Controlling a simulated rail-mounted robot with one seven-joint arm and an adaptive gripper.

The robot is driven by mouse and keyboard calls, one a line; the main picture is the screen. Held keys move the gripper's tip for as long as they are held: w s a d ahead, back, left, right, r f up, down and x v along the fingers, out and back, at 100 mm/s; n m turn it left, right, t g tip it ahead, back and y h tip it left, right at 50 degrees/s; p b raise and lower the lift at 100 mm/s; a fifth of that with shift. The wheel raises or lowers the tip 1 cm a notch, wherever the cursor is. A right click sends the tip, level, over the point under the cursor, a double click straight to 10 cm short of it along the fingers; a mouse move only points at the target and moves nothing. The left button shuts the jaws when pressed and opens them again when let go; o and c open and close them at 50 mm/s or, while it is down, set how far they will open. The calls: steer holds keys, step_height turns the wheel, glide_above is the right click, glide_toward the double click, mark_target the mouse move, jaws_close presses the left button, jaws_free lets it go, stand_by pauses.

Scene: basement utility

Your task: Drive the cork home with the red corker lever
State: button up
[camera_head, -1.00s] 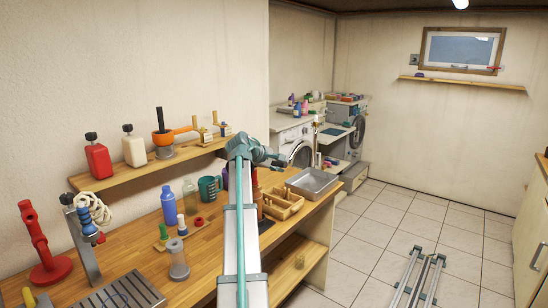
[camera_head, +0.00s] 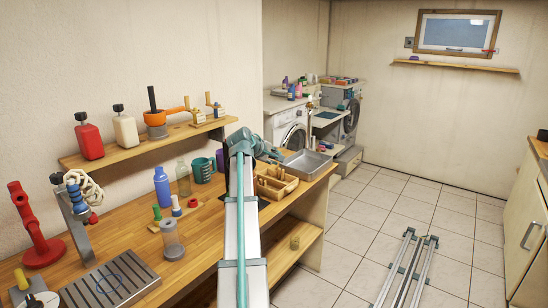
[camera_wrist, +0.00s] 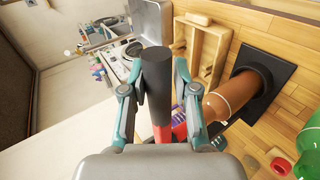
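The corker lever (camera_wrist: 157,85), with a thick dark grip and a red shaft below it, lies between the fingers of my gripper (camera_wrist: 156,72) in the wrist view. The fingers stand close on both sides of the grip; I cannot tell whether they press on it. A brown bottle (camera_wrist: 236,95) is just right of the gripper, with its base toward a black square plate (camera_wrist: 270,85). In the head view my gripper end (camera_head: 262,150) is over the bench, and my arm hides the lever and bottle. I see no cork clearly.
A wooden divided crate (camera_head: 275,186) and a metal tray (camera_head: 306,163) stand right of my arm. A green bottle (camera_wrist: 308,158) is at the wrist view's lower right.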

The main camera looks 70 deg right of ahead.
steer(key=o, duration=0.4)
steer(key=shift+f, duration=0.25)
steer(key=shift+r, duration=0.1)
steer(key=v, duration=1.2)
steer(key=shift+a, duration=0.1)
